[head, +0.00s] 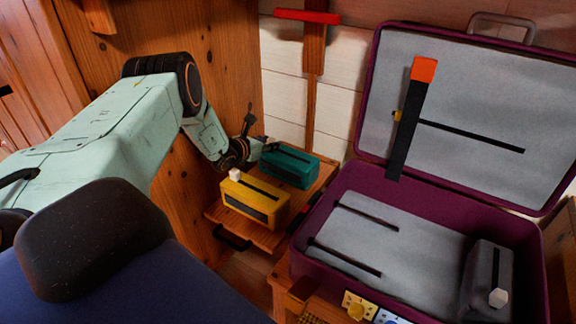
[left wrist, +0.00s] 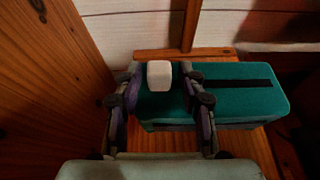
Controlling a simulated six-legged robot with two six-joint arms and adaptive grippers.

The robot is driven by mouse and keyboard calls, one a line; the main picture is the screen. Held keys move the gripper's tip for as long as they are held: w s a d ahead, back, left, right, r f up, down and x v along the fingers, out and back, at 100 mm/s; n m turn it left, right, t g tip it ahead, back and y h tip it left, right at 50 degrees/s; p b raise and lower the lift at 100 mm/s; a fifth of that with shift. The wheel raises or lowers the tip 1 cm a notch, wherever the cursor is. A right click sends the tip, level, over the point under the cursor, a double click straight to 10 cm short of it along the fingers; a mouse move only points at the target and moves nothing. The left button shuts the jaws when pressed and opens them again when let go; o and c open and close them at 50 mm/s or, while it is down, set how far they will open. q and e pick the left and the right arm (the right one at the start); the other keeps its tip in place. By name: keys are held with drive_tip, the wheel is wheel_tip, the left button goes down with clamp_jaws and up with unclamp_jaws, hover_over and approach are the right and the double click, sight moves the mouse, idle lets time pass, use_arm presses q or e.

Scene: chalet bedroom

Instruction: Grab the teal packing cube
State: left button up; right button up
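The teal packing cube (head: 290,167) sits on a small wooden shelf, behind the yellow cube. It has a dark strip along its top and a white knob at its left end, seen in the left wrist view on the teal cube (left wrist: 235,90). My left gripper (head: 250,150) is at that left end. In the left wrist view its two fingers (left wrist: 160,84) stand on either side of the white knob (left wrist: 159,75), with a visible gap on each side. The gripper looks open. It hides the knob in the head view. My right gripper is not in view.
A yellow cube (head: 250,203) with a white knob stands just in front on the shelf (head: 245,230). An open purple suitcase (head: 400,187) to the right holds a dark grey cube (head: 487,278) in its right corner. A wooden wall (left wrist: 40,90) rises close on the left.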

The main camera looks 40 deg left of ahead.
use_arm(q)
drive_tip(key=shift+w+f, duration=0.1)
drive_tip(key=shift+f, duration=0.05)
drive_tip(key=c, duration=0.3)
clamp_jaws()
